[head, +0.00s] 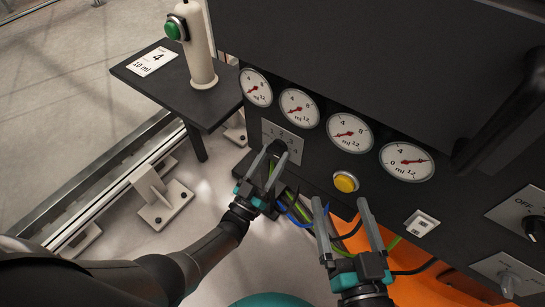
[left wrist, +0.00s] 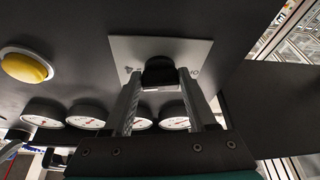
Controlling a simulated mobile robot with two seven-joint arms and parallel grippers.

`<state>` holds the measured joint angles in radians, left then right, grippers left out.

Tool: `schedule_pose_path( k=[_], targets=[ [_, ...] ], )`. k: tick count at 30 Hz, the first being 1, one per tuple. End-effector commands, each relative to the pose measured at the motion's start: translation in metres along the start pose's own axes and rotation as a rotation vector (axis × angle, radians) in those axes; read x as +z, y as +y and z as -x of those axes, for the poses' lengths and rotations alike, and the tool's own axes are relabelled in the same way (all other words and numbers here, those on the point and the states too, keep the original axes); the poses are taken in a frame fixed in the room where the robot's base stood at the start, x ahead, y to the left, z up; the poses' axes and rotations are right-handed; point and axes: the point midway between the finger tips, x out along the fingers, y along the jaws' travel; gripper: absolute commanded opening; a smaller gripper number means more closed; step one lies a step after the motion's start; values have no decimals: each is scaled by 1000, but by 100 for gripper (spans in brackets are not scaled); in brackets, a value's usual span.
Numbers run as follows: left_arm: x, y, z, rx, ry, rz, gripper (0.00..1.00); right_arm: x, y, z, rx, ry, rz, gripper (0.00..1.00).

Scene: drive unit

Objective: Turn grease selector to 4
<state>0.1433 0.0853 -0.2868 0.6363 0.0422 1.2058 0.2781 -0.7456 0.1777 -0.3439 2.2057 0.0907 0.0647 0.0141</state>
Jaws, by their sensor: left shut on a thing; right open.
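The grease selector is a black knob (left wrist: 160,72) on a light grey plate (left wrist: 190,48), seen upside down in the left wrist view. In the head view the plate (head: 292,135) shows numbers along its top, partly hidden behind my left gripper. My left gripper (head: 271,152) is shut on the knob, one finger at each side of it. I cannot tell which number the knob points to. My right gripper (head: 342,208) is open and empty in front of the panel, below the yellow button (head: 346,182).
A row of several round gauges (head: 299,108) sits above the plate. A white card (head: 152,61) reading 4 and 10 ml lies on a side shelf (head: 196,102) by a green-button post (head: 199,50). Cables hang below the panel. Switches are at the right.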

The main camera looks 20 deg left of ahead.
Motion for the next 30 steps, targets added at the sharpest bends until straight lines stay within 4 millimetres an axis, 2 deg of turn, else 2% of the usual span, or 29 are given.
schedule_pose_path(
  k=[11,12,19,26,30],
  targets=[
    [0,0,-1,4,0,-9,2,0,0,0,0,0,0,94],
    [0,0,-1,4,0,-9,61,0,0,0,0,0,0,94],
    [0,0,0,3,0,-6,87,0,0,0,0,1,0,94],
    [0,0,0,2,0,-5,88,-1,0,0,0,2,0,94],
    [0,0,8,1,-2,-5,88,-1,0,0,0,1,0,94]
  ],
)
